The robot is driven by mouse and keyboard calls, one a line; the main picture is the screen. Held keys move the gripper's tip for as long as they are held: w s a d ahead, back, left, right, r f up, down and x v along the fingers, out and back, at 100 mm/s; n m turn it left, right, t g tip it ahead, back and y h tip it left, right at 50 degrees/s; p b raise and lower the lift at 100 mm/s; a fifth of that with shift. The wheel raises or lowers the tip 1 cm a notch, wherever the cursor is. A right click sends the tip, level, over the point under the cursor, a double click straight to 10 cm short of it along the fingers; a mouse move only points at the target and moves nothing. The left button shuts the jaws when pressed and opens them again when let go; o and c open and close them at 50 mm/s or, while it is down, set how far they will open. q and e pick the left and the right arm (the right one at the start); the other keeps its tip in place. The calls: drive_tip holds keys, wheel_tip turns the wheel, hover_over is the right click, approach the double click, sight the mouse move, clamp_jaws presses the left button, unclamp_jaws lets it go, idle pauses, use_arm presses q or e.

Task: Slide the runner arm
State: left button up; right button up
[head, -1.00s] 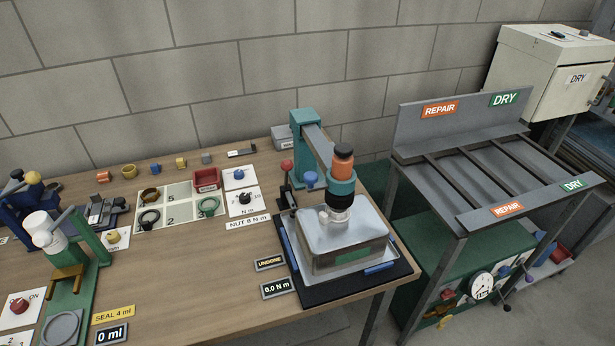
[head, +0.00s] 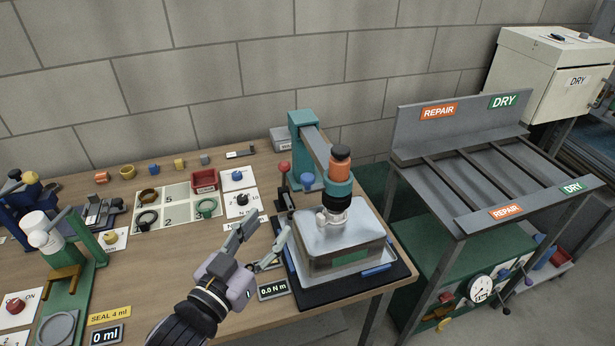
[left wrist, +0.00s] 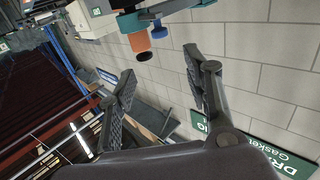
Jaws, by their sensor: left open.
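The runner arm (head: 318,143) is a grey beam reaching from a teal post (head: 303,130) at the bench's back right. It carries an orange and teal runner (head: 340,178) above a clear-lidded box (head: 345,250). A blue knob (head: 307,181) sits beside the runner. My left gripper (head: 264,240) is open and empty, left of the box and in front of the runner arm, touching neither as far as I can tell. In the left wrist view the orange runner (left wrist: 140,42) and blue knob (left wrist: 160,32) lie beyond the open fingers (left wrist: 160,72). My right gripper is out of view.
A red-knobbed lever (head: 285,168) stands just left of the runner arm. A "0.0 N m" display (head: 273,289) lies close to my gripper. A green press (head: 75,250) stands at left. The grey REPAIR/DRY rack (head: 465,165) is at right, beyond the bench edge.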

sight(304, 182)
use_arm(q)
drive_tip(key=p+x, duration=0.3)
drive_tip(key=x, duration=1.2)
drive_tip(key=shift+w+d, duration=0.1)
drive_tip(key=shift+w, duration=0.05)
drive_tip(key=shift+x, duration=0.75)
drive_tip(key=shift+c, duration=0.5)
clamp_jaws()
